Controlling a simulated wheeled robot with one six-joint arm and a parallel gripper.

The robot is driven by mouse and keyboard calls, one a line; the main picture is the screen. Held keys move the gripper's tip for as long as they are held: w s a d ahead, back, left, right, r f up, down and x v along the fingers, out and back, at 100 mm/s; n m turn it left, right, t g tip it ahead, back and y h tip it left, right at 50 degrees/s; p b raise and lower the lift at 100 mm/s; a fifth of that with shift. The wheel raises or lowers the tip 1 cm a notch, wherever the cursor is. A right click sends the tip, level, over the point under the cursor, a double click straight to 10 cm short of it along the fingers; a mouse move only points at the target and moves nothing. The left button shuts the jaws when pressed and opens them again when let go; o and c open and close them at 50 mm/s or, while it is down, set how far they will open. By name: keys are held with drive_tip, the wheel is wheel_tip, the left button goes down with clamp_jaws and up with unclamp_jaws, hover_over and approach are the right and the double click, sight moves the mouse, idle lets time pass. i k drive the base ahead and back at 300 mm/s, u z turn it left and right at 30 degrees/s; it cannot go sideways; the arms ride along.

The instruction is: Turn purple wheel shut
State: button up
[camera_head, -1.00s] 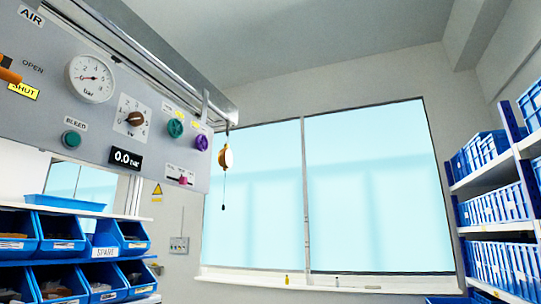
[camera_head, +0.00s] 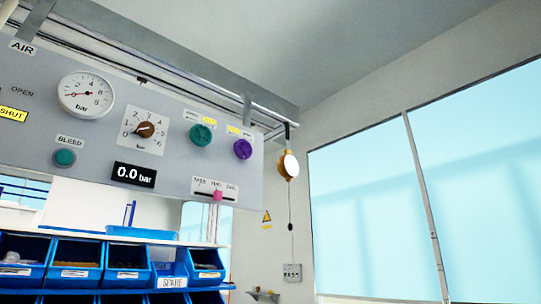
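The purple wheel (camera_head: 243,149) is a small round knob near the right end of the grey control panel (camera_head: 95,160). A small yellow label sits just above it; its text is too small to read. A green wheel (camera_head: 200,135) is to its left on the same panel. My gripper is not in view, and nothing touches the purple wheel.
The panel also carries a pressure gauge (camera_head: 86,95), a brown rotary knob (camera_head: 145,129), a green bleed button (camera_head: 65,157), a 0.0 bar display (camera_head: 134,175) and a pink slider (camera_head: 217,195). Blue bins (camera_head: 75,262) stand below. A yellow hanging device (camera_head: 288,166) is right of the panel.

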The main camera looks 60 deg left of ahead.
sight(242, 148)
drive_tip(key=u, duration=0.25)
drive_tip(key=i, duration=0.75)
drive_tip(key=u, duration=1.15)
drive_tip(key=i, duration=0.65)
drive_tip(key=u, duration=0.7)
